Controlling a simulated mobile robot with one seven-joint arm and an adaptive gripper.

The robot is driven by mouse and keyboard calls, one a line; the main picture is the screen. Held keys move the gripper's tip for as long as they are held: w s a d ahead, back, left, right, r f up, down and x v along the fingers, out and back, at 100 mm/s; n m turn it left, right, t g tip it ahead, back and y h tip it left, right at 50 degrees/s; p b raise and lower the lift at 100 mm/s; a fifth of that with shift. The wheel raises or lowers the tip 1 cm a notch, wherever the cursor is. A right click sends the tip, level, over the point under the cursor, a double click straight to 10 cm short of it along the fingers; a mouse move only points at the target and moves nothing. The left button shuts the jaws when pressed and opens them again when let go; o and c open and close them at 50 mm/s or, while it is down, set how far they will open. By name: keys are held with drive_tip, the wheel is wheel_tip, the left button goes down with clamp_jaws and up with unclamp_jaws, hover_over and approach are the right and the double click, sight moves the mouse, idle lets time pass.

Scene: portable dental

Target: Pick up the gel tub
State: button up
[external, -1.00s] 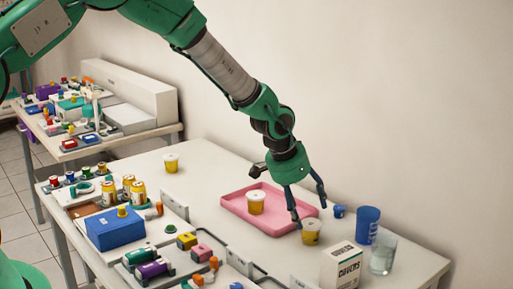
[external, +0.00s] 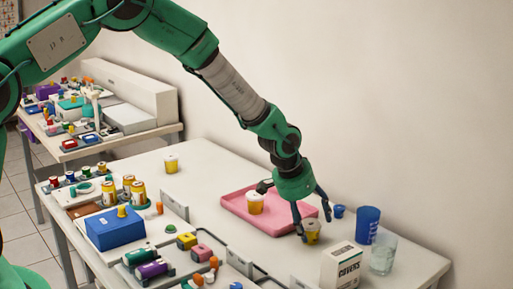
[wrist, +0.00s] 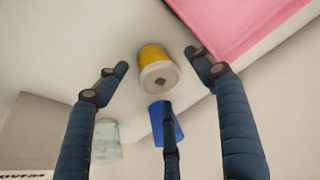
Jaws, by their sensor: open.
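A yellow tub with a pale lid (external: 312,232) stands on the table beside the front right corner of the pink tray. It also shows in the wrist view (wrist: 157,72), lying between my spread fingers. Two similar yellow tubs are in the external view: one on the pink tray (external: 255,203) and one at the back left of the table (external: 171,163). I cannot tell which one is called the gel tub. My gripper (external: 314,217) is open and empty, pointing down just above the tub by the tray corner. Its fingers are around and above it, with no clear contact.
The pink tray (external: 238,211) lies behind and left of my gripper. A blue cup (external: 367,225), a clear glass (external: 383,254) and a white covers box (external: 342,266) stand close on the right. A small blue item (external: 339,211) lies behind. The left side is crowded.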

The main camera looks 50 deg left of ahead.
drive_tip(key=shift+x, duration=0.85)
drive_tip(key=c, duration=1.2)
